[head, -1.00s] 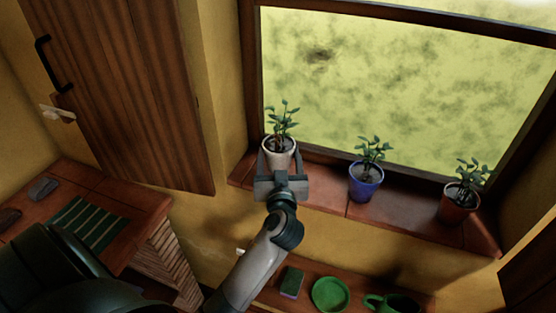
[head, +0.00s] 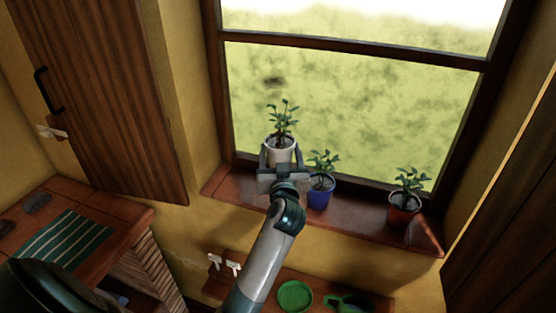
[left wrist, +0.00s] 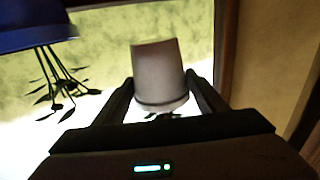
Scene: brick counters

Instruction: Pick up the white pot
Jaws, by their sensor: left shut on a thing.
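The white pot (head: 281,155) holds a green leafy plant and shows in the head view near the middle. My left gripper (head: 280,151) has a finger on each side of it and is shut on it. The pot looks upright and raised above the window sill (head: 228,184), in front of the window. In the left wrist view the white pot (left wrist: 159,70) appears upside down between the fingers of the left gripper (left wrist: 160,80); its plant is mostly hidden there. My right gripper is not in view.
A blue pot (head: 320,194) stands on the sill close to the right of my left gripper, and a reddish pot (head: 403,212) stands farther right. A green plate (head: 295,297) and green mug (head: 347,303) are on a lower surface. A wooden cabinet (head: 105,95) is left of the window.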

